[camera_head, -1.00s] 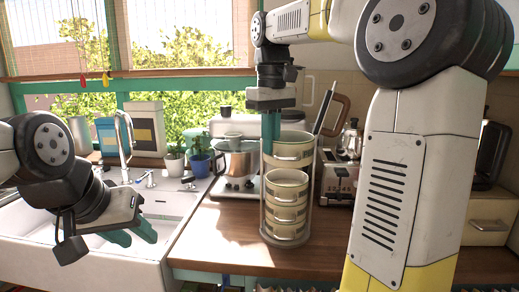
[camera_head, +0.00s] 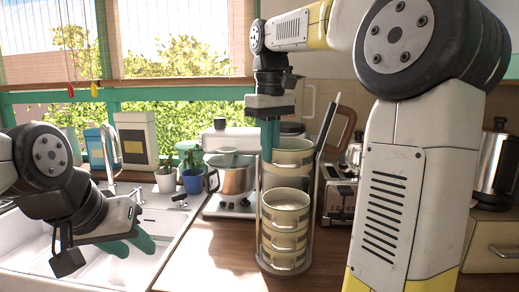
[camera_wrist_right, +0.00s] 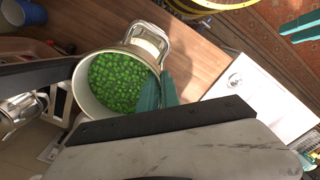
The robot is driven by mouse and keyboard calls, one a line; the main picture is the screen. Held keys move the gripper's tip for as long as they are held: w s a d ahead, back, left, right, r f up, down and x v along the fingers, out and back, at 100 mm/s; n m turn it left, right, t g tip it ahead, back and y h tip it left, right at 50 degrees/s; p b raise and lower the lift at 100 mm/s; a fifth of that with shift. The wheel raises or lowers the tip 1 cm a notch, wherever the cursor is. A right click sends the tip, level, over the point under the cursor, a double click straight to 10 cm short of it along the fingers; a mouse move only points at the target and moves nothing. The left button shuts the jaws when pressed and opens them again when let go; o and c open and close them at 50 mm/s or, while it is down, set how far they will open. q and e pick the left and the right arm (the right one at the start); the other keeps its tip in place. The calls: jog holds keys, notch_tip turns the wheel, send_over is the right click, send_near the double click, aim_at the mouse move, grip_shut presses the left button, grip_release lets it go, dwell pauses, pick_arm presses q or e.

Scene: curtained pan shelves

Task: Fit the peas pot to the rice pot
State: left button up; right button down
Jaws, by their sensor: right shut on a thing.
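The peas pot (camera_head: 292,158) is a cream pot with a side handle. My right gripper (camera_head: 268,145) is shut on its left rim and holds it upright above a stack of similar pots. In the right wrist view the peas pot (camera_wrist_right: 118,82) is full of green peas, and the teal fingers (camera_wrist_right: 158,92) grip its wall. The rice pot seems to be the top pot (camera_head: 285,200) of the stack, inside a carrier with upright side rods (camera_head: 312,225); its contents are hidden. A gap shows between the two pots. My left gripper (camera_head: 130,246) is open and empty over the sink.
A toaster (camera_head: 340,197) and a leaning dark-edged board stand close to the right of the carrier. A steel pot (camera_head: 233,178) on a hob and a blue plant pot (camera_head: 192,180) are to its left. The wooden counter (camera_head: 215,250) in front is clear.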

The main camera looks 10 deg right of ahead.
aim_at(270, 170)
jog(key=shift+f, duration=2.3)
